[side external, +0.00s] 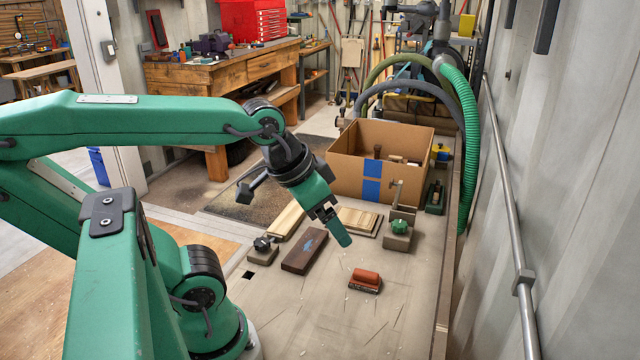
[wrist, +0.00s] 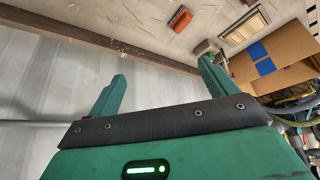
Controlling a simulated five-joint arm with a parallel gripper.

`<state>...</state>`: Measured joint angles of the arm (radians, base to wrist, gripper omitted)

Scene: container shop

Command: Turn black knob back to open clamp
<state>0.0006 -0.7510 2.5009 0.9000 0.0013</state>
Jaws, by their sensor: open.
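The black knob (side external: 262,243) sits on a small grey-brown clamp base (side external: 260,256) at the left of the bench in the side view. A light wooden strip (side external: 286,221) runs back from beside it. Whether the clamp's jaw grips the strip is too small to tell. My gripper (side external: 338,227) hangs above the bench to the right of the knob, apart from it and touching nothing visible. In the wrist view my gripper (wrist: 162,70) has its two green fingers spread wide with nothing between them. The black knob is not recognisable in the wrist view.
A dark block with a blue mark (side external: 305,250) lies just right of the clamp. A green-knobbed fixture (side external: 399,228), stacked boards (side external: 359,221), a red-topped brush (side external: 365,280) and a cardboard box (side external: 345,165) stand farther right or behind. The bench front (side external: 320,325) is clear.

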